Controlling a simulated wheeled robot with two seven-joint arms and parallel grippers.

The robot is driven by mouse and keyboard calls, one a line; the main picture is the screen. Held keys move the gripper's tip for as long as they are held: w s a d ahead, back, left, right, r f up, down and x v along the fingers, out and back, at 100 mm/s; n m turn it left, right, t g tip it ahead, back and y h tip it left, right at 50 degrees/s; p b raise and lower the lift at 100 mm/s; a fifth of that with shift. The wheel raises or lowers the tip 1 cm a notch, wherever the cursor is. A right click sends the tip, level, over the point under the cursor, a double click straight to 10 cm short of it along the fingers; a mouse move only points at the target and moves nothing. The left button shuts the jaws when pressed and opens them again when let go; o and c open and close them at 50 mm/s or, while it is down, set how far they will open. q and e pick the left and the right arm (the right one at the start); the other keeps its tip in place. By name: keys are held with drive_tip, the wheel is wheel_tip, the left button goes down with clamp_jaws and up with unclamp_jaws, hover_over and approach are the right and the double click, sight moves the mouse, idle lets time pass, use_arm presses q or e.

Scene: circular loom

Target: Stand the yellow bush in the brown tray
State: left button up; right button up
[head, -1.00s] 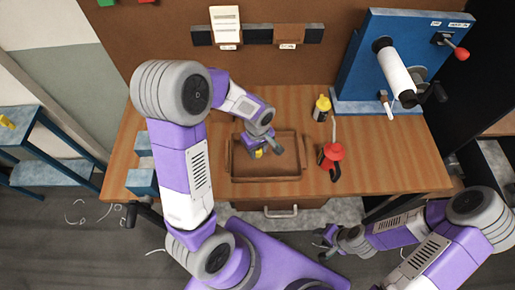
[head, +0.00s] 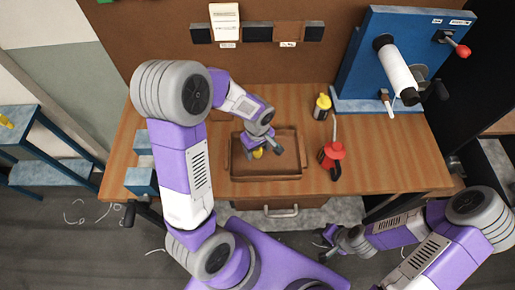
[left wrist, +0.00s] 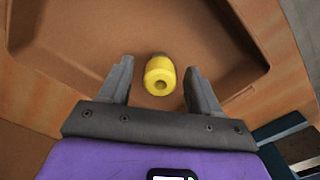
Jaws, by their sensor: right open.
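The yellow bush (head: 257,153) is inside the brown tray (head: 232,170), towards its left part. In the left wrist view the bush (left wrist: 159,72) shows as a short rounded cylinder, with a dark hole in the end facing my gripper. My left gripper (left wrist: 160,80) is open, with a finger on each side of the bush and a gap on both sides. In the head view my left gripper (head: 264,148) is low over the tray and partly covers the bush. My right gripper (head: 328,243) is open and empty, in front of the bench at the right.
A blue stand with a white roll (head: 397,74) is at the back right. Blue blocks (head: 141,181) sit at the bench's left edge. The bench right of the can is clear.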

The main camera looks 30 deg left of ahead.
use_arm(q)
wheel_tip(320, 180, up, 8)
drive_tip(key=shift+f+p, duration=0.2)
drive_tip(key=shift+p, duration=0.4)
drive_tip(key=shift+f, duration=0.1)
idle(0.3)
